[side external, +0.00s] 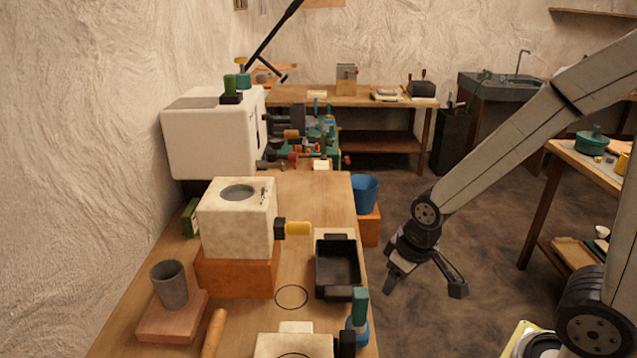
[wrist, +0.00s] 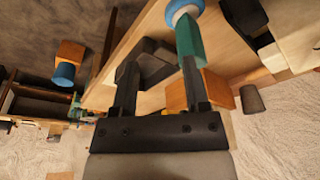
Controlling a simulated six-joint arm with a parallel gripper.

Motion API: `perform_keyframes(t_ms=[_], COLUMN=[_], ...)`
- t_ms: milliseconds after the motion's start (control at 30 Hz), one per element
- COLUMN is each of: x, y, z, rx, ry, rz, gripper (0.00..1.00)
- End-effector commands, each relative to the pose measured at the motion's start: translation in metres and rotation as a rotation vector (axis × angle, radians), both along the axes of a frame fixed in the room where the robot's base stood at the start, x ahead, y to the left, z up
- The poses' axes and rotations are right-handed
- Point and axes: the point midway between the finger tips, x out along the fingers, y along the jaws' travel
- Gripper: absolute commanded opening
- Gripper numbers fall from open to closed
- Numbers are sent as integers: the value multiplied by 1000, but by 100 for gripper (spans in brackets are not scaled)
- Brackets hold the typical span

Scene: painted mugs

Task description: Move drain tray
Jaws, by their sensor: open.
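The drain tray appears to be the black rectangular open tray (side external: 338,262) near the right edge of the wooden bench (side external: 322,205). It looks empty, with block-like handles at its near and far ends. My gripper (side external: 424,287) is open and empty, hanging right of the tray, beyond the bench edge and apart from it. In the wrist view my gripper (wrist: 159,66) has its two fingers spread, and a dark shape that looks like the tray (wrist: 152,48) shows beyond and between them.
A teal-handled tool with a blue base (side external: 359,315) stands just in front of the tray. A grey cup (side external: 170,285) sits on a reddish board. A blue bucket (side external: 364,193) stands beyond the bench edge.

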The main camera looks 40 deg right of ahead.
Motion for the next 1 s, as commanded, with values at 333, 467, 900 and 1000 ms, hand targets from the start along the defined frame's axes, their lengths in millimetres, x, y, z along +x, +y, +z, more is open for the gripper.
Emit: perform_keyframes(t_ms=[333, 467, 900, 1000], x=[11, 27, 96, 108], y=[-6, -18, -91, -109], z=[0, 0, -10, -14], rx=[-15, -37, -95, -97], ry=[14, 38, 164, 186], rz=[45, 118, 525, 616], gripper=[0, 0, 0, 0])
